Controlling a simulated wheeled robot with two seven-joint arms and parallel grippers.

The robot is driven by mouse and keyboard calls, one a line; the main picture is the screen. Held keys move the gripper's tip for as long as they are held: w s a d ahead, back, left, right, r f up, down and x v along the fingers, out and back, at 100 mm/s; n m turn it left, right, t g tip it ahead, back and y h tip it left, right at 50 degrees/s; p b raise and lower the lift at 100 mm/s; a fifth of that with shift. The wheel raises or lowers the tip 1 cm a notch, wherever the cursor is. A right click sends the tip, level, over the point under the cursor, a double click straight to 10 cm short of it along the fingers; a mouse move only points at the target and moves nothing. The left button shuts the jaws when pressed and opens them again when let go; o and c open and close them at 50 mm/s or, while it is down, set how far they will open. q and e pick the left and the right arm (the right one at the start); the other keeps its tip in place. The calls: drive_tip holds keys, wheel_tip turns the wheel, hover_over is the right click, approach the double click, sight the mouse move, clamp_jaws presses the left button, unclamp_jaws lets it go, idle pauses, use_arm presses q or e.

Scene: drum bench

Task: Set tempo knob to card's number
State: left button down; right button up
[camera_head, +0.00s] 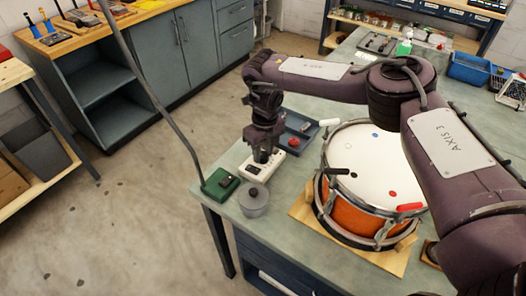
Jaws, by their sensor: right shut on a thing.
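A small white box (250,168), seemingly the tempo unit, sits near the left edge of the drum bench (281,215). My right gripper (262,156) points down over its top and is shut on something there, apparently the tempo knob. The gripper hides the knob, so its setting cannot be read. A red button (293,142) shows just to the right. I cannot make out a card with a number. My left gripper is not in view.
An orange drum (352,205) with a white head stands on a wooden board to the right. A blue tray (297,126) lies behind.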

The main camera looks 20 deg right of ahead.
drive_tip(key=shift+r, duration=0.1)
drive_tip(key=o, duration=1)
drive_tip(key=shift+c, duration=0.2)
